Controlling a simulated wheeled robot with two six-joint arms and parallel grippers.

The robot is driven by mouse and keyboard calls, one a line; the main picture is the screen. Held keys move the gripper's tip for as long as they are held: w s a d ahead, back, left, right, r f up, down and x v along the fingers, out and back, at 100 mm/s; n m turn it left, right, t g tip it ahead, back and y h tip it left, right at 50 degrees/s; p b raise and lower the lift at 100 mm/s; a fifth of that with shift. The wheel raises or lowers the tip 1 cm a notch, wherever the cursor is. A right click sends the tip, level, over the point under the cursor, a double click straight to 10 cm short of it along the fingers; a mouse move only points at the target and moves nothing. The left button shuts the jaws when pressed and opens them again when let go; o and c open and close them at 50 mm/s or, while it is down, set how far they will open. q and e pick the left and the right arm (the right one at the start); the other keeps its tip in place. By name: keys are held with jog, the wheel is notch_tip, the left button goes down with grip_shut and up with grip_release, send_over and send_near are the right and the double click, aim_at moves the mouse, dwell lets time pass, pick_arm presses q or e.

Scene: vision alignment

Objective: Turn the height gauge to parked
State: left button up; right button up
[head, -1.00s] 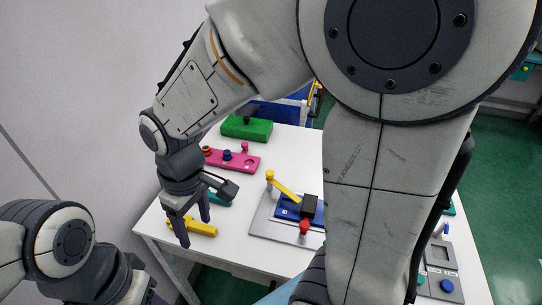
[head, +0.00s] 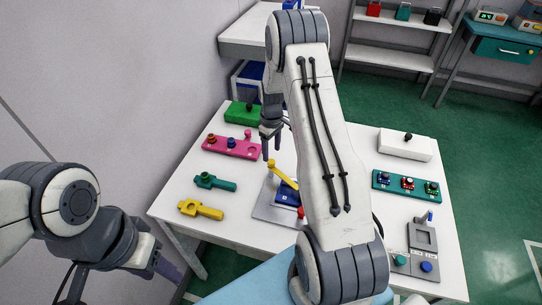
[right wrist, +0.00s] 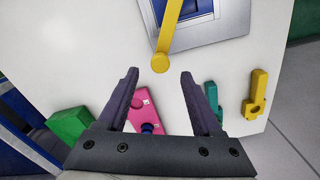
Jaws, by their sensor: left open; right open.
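The height gauge appears to be the yellow lever (head: 284,177) with a round knob, on a blue block (head: 287,196) and grey plate (head: 264,208). My right forearm hides part of this fixture in the head view. My right gripper (head: 271,150) is open and points down near the lever's knob end. In the right wrist view the knob of the yellow lever (right wrist: 160,62) lies just beyond and between the open fingertips (right wrist: 160,74), with nothing held. My left gripper (head: 170,268) is open and empty, off the table's left front side.
On the white table are a green block (head: 245,113), a pink strip with knobs (head: 232,147), a teal handle (head: 214,182), a yellow handle (head: 201,209), a teal panel with knobs (head: 406,186), a white box (head: 405,145) and a grey panel (head: 423,239). Bare tabletop surrounds the handles.

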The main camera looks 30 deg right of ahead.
aim_at(271, 161)
jog(key=shift+f+p, duration=0.5)
jog(key=shift+f, duration=1.85)
jog(key=shift+c, duration=0.4)
grip_shut()
